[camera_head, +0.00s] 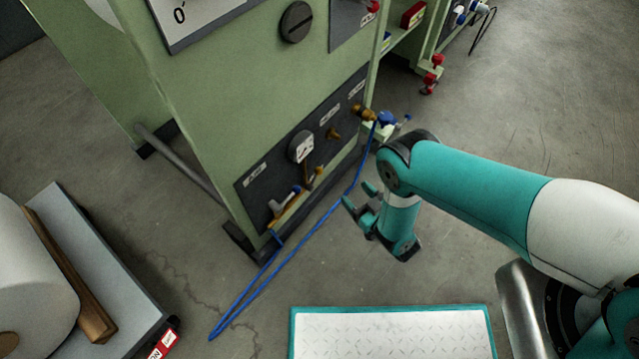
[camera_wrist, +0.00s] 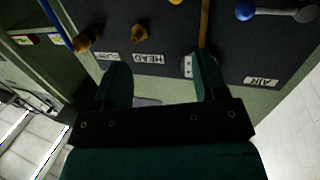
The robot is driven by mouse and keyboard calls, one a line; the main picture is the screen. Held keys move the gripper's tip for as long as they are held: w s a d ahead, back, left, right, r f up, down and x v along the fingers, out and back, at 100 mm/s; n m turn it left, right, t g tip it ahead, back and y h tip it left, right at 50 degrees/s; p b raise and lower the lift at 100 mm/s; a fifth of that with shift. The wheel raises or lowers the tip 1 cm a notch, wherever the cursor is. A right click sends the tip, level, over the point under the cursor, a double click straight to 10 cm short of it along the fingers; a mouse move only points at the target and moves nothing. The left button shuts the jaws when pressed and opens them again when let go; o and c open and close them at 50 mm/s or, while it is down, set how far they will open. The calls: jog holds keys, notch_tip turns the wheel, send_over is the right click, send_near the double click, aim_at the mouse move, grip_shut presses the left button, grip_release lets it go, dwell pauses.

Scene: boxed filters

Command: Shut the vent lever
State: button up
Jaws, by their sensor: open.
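The dark valve panel (camera_head: 262,188) is low on the front of a green cabinet. Brass fittings (camera_head: 363,113) stick out at the right end, below a label too small to read; one brass fitting (camera_wrist: 88,38) also shows in the wrist view. I cannot tell which part is the vent lever. My gripper (camera_head: 360,195) is open and empty, in front of the panel and apart from it.
A blue hose (camera_head: 325,216) runs down the panel front and loops on the floor. A white plate with teal edges (camera_head: 390,332) lies in front. A grey trolley with a roll (camera_head: 110,290) stands at left. Floor right of the cabinet is open.

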jog(key=s+f+n+y, duration=0.1)
jog(key=s+f, duration=0.2)
jog(key=s, duration=0.1)
jog(key=shift+y, duration=0.3)
jog(key=shift+f+b+x, duration=0.15)
jog(key=shift+b+x, duration=3.95)
jog(key=shift+b, duration=1.95)
jog(key=shift+f+b+x, duration=0.15)
jog(key=shift+b+x, duration=3.95)
jog(key=shift+b, duration=1.95)
jog(key=shift+w+d, duration=0.1)
